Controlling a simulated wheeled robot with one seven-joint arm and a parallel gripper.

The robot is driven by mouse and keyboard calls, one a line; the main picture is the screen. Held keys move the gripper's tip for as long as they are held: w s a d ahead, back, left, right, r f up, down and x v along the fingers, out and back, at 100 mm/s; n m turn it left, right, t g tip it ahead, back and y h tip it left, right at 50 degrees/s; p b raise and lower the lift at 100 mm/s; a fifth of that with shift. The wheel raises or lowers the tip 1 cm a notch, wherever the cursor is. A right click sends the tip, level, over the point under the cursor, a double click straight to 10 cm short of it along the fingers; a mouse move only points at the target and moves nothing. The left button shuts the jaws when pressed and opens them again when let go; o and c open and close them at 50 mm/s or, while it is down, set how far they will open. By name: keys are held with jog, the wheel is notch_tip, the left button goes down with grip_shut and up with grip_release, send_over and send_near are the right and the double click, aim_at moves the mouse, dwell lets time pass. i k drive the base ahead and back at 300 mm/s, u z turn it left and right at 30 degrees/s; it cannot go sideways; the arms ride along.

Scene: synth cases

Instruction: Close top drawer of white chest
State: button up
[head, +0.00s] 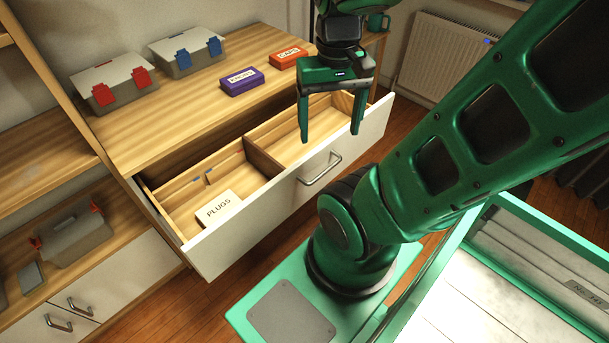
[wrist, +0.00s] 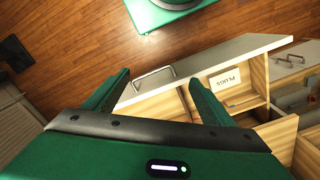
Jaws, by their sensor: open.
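The top drawer (head: 262,205) of the white chest is pulled out, with a wooden inside, a divider and a white front that carries a metal bar handle (head: 320,169). In the drawer's left compartment lies a white box labelled PLUGS (head: 218,208). My gripper (head: 330,138) is open and empty, with its fingers pointing down over the drawer's right compartment, behind the front panel. In the wrist view the gripper (wrist: 158,95) shows its two fingers apart, with the drawer front (wrist: 215,68), the handle (wrist: 153,79) and the PLUGS box (wrist: 225,79) beyond them.
On the wooden chest top (head: 150,132) stand a case with red latches (head: 112,84), a case with blue latches (head: 186,53), a purple box (head: 242,81) and an orange box (head: 288,58). A shelf unit (head: 50,150) stands left. Wooden floor lies before the drawer.

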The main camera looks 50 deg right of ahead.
aim_at(183, 181)
jog(key=z, duration=0.75)
jog(key=k, duration=0.5)
jog(key=u, duration=0.15)
